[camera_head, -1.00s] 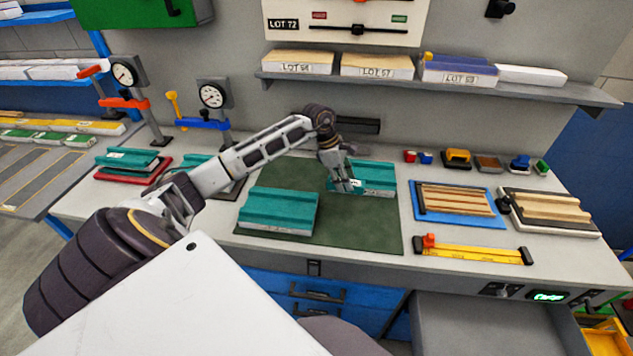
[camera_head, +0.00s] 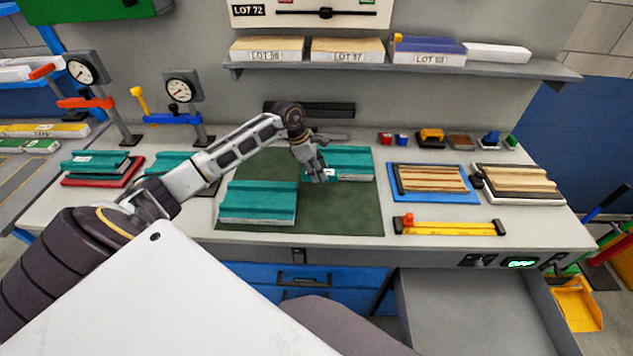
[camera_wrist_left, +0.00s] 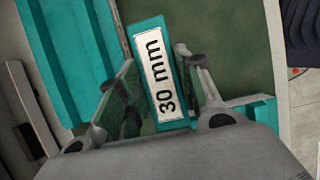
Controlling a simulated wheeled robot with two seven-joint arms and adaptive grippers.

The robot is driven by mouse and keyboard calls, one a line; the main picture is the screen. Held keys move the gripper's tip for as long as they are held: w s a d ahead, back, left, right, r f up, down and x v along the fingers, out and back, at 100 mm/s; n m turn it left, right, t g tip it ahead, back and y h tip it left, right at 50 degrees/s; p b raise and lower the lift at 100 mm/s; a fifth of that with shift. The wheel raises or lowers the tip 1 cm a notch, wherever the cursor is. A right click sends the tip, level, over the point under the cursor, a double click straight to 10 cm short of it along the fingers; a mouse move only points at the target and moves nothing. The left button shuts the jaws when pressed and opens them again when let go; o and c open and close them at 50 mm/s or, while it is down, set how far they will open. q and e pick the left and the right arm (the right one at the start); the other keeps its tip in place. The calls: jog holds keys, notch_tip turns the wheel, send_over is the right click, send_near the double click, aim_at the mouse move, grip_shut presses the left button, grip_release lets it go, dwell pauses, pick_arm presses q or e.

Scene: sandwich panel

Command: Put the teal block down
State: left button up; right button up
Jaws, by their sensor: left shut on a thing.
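The teal block (camera_wrist_left: 160,85), a small bar with a white "30 mm" label, stands between the fingers of my left gripper (camera_wrist_left: 156,58) in the left wrist view. In the head view the left gripper (camera_head: 321,174) is shut on the block (camera_head: 331,174) over the green mat (camera_head: 330,213), just in front of the back right teal panel. I cannot tell whether the block touches the mat. My right gripper is out of view.
A teal ribbed panel (camera_head: 258,203) lies on the mat's front left; another (camera_head: 352,163) lies at its back right. Dial gauges (camera_head: 182,97) stand at the back left. A blue tray (camera_head: 433,183) and yellow bar (camera_head: 450,228) lie right. The mat's front right is bare.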

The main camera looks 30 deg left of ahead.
aim_at(318, 190)
pick_arm(q)
notch_tip(318, 190, down, 2)
jog(key=shift+f, duration=0.35)
jog(key=shift+f+p, duration=0.55)
jog(key=shift+f, duration=1.1)
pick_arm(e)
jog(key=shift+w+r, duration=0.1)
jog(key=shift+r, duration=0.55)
pick_arm(q)
jog(key=shift+f, duration=0.1)
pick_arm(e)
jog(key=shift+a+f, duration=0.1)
pick_arm(q)
jog(key=shift+f, duration=0.1)
jog(key=o, duration=0.8)
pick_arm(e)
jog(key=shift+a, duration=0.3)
